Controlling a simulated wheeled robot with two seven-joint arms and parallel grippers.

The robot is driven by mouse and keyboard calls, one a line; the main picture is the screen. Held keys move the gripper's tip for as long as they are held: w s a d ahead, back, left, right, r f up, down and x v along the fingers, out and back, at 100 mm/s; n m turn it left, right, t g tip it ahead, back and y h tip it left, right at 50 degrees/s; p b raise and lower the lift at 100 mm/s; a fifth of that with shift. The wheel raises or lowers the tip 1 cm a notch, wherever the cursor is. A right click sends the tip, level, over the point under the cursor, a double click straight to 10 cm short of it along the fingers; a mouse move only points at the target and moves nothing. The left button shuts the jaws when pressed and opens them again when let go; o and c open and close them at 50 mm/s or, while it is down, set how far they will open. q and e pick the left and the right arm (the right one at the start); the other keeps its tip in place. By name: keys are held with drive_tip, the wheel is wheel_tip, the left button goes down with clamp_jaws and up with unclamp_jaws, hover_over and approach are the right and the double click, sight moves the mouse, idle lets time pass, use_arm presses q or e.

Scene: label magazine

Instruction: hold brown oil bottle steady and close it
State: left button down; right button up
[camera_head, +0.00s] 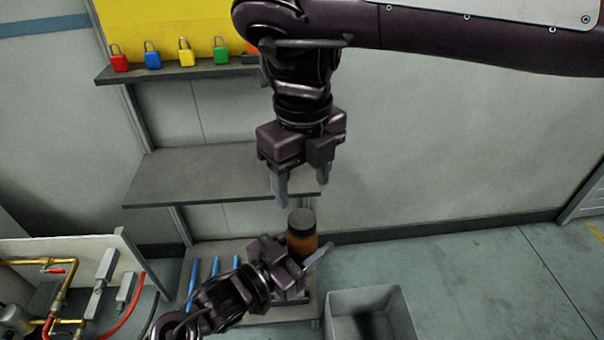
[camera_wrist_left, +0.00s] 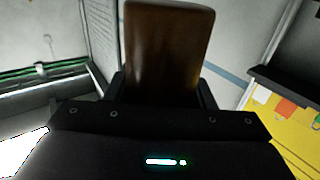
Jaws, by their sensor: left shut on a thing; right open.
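The brown oil bottle (camera_head: 302,243) stands upright in the grasp of my left gripper (camera_head: 303,263) in the head view. A dark grey cap (camera_head: 301,218) sits at its top; how tightly it is seated cannot be told. My right gripper (camera_head: 302,186) points down, open and empty, just above the cap with a small gap between.
A grey shelf (camera_head: 190,177) stands behind, left of the right gripper, with coloured padlocks (camera_head: 185,51) on the board's ledge above. Blue-handled tools (camera_head: 214,268) lie left of the bottle. An open grey bin (camera_head: 345,298) is at the lower right. Brass piping (camera_head: 62,292) is at the left.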

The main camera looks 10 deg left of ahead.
sight(303, 218)
drive_tip(key=shift+r+n, duration=0.2)
drive_tip(key=shift+n, duration=1.1)
drive_tip(key=shift+f, duration=0.1)
drive_tip(key=shift+f, duration=3.9)
drive_tip(key=shift+c, duration=0.5)
